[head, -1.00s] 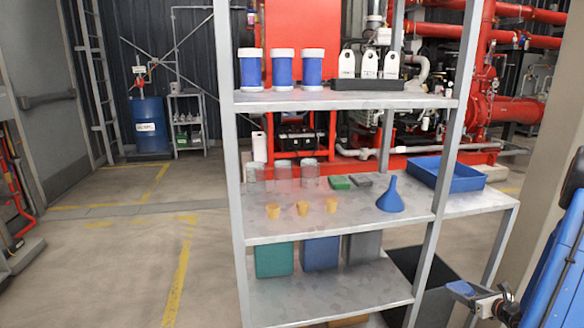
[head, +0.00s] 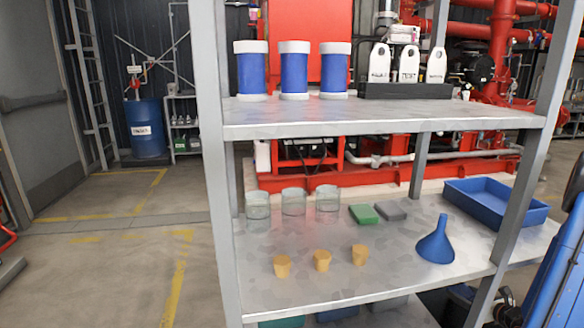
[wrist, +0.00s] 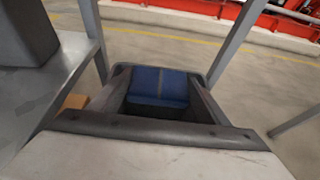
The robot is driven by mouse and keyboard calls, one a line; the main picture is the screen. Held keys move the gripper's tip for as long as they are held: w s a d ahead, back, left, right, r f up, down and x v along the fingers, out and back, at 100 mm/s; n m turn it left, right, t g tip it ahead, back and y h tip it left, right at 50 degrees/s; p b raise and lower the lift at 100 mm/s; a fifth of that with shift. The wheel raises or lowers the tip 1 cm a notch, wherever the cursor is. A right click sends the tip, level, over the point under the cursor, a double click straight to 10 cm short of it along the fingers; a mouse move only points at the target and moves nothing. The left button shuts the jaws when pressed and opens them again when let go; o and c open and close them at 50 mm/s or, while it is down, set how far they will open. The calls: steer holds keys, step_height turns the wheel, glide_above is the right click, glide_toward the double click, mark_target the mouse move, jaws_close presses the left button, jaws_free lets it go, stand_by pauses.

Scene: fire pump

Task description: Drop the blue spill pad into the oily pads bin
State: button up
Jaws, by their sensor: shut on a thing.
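The blue spill pad (wrist: 158,83), with a pale stripe across it, shows in the middle of the wrist view. My gripper (wrist: 160,95) is shut on it, with dark sides to the left and right of the pad. A dark hollow shows around the near side of the pad; I cannot tell how far the pad is inside the bin. In the head view, a dark bin (head: 450,305) is partly seen at the lower right beside the shelf, mostly hidden by the shelf post.
The metal shelf (head: 380,118) stands close in front, holding blue cylinders, glass jars, corks and a blue funnel (head: 435,242). Shelf posts and a table leg (wrist: 295,121) flank the gripper. Floor is clear at left.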

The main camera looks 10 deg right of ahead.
steer(key=shift+f, duration=2.35)
steer(key=o, duration=1.1)
steer(key=v, duration=1.7)
steer(key=shift+s, duration=0.25)
steer(key=shift+r, duration=0.1)
